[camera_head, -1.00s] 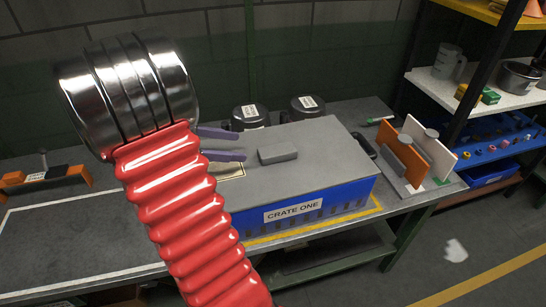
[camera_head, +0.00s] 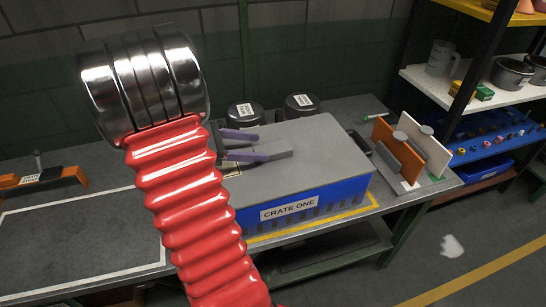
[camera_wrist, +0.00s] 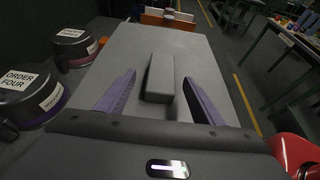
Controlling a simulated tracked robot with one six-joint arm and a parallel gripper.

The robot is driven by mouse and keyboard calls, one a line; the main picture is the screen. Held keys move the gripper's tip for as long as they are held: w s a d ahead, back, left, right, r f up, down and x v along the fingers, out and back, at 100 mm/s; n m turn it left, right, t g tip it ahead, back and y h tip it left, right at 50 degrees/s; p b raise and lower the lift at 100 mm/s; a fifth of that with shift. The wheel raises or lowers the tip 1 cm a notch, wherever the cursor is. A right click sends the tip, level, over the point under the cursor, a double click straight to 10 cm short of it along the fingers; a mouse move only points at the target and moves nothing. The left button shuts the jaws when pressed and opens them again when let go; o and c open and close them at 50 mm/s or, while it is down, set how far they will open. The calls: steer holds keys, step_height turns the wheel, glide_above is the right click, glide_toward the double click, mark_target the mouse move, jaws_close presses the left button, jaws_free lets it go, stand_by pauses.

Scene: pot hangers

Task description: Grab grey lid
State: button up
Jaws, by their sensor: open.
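The grey lid (camera_head: 318,141) lies flat on a blue crate (camera_head: 350,190) labelled CRATE ONE. A raised grey block-shaped handle (camera_wrist: 160,78) stands on the lid. My gripper (camera_head: 258,146) is open, its two purple fingers over the left part of the lid. In the wrist view my gripper (camera_wrist: 158,95) has one finger on each side of the handle, with gaps on both sides. In the head view the fingers reach along the near end of the handle. I cannot tell how high the fingertips are above the lid.
Two dark pots (camera_head: 244,114) with labels stand behind the crate. An orange and white rack with panels (camera_head: 398,150) stands right of the crate. A shelf unit (camera_head: 500,95) is at the far right. The bench's left part (camera_head: 80,240) is clear.

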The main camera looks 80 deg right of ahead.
mark_target(273, 148)
steer(key=shift+s+d+f, duration=0.25)
steer(key=shift+s+d, duration=0.05)
steer(key=shift+s, duration=0.15)
steer(key=shift+s, duration=0.1)
steer(key=shift+x, duration=2.55)
steer(key=shift+a+r, duration=0.1)
steer(key=shift+c, duration=0.4)
steer(key=c, duration=1.4)
steer(key=shift+r, duration=0.1)
step_height(273, 148, up, 10)
steer(key=shift+f, duration=0.1)
